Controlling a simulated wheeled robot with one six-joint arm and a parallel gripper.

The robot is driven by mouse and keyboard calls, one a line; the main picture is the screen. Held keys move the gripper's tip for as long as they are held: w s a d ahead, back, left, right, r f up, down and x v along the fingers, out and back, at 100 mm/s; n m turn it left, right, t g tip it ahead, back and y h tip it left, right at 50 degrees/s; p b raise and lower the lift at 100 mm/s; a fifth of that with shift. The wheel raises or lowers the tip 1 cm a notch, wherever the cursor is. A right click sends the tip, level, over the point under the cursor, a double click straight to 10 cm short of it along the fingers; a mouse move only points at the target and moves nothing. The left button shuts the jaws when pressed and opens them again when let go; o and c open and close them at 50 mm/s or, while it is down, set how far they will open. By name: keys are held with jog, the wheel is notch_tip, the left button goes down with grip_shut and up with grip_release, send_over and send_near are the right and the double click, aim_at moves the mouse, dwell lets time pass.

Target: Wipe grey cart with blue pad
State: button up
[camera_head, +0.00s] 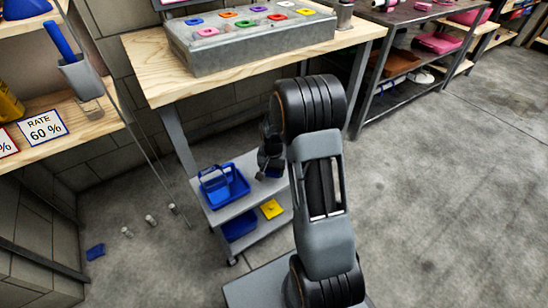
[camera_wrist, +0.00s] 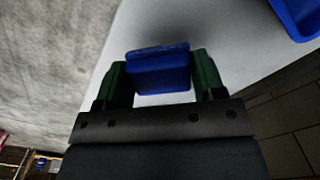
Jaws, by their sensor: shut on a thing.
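The blue pad (camera_wrist: 158,72) is held between both green fingers of my gripper (camera_wrist: 160,80) in the wrist view. It is over the grey cart's pale top, and I cannot tell whether it touches it. The grey cart (camera_head: 252,203) stands below the wooden bench in the head view; its top also fills much of the wrist view (camera_wrist: 225,35). My gripper (camera_head: 268,165) is over the right part of the cart's top shelf, partly hidden by my arm.
A blue tray (camera_head: 238,187) stands on the cart's left part. The lower shelf holds a yellow item (camera_head: 271,209) and a blue item (camera_head: 238,226). Another blue item (camera_head: 95,252) and several small cylinders lie on the floor. The wooden bench (camera_head: 160,85) overhangs behind.

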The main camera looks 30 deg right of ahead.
jog(key=shift+r+p, duration=1.75)
jog(key=shift+r, duration=0.75)
jog(key=shift+a, duration=0.15)
